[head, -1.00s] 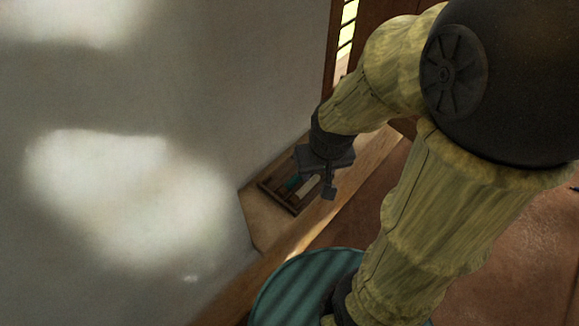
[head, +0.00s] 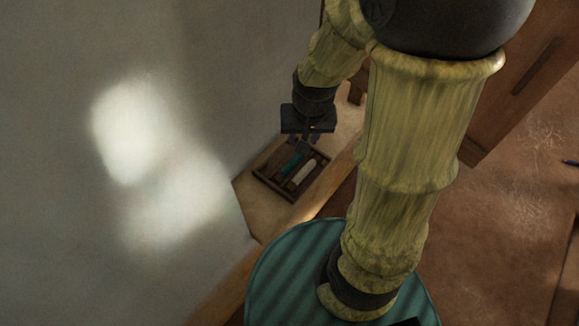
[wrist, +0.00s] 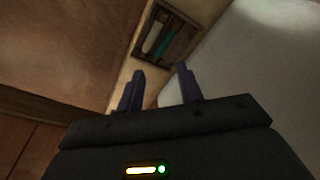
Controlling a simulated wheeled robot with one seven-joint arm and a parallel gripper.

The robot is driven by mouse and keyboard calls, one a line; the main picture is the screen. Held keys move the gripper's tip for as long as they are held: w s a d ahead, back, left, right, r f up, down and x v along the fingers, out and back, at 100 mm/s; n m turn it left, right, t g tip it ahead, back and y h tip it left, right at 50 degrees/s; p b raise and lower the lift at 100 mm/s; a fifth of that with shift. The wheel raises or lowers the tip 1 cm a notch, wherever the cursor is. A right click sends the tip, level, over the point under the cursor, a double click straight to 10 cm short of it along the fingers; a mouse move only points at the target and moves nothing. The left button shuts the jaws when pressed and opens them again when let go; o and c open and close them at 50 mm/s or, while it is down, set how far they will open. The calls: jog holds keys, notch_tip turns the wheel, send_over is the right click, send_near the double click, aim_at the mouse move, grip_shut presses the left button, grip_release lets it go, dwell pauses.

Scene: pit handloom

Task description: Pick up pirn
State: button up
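A small dark wooden tray (head: 272,189) lies on a pale ledge against the wall. In it lie a teal slim piece (head: 292,163) and a white slim piece (head: 304,172), side by side; they look like pirns, but the detail is too small to be sure. The wrist view shows the tray (wrist: 142,37) at the top, with the white piece (wrist: 153,37) and the teal piece (wrist: 164,43). My gripper (head: 303,146) is above the far end of the tray. Its fingers (wrist: 160,70) are apart with nothing between them.
The grey wall (head: 180,230) rises close beside the tray on the left. A teal striped round top (head: 285,280) stands in front of the ledge. A wooden frame (head: 520,80) stands at right; brown floor (head: 480,240) lies open below it.

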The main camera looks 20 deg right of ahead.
jog(key=w+f+m+g, duration=0.2)
jog(key=w+f+m, duration=0.6)
jog(key=w+f, duration=0.2)
jog(key=shift+w+a+f, duration=0.25)
jog(key=shift+a+f, duration=0.05)
jog(key=shift+f, duration=0.1)
jog(key=p, duration=0.2)
send_over(289, 165)
notch_tip(289, 165, down, 12)
jog(key=shift+w+d+f, duration=0.1)
jog(key=shift+d, duration=0.05)
jog(key=shift+f+p, duration=0.75)
jog(key=shift+f, duration=1.85)
jog(key=c, duration=0.8)
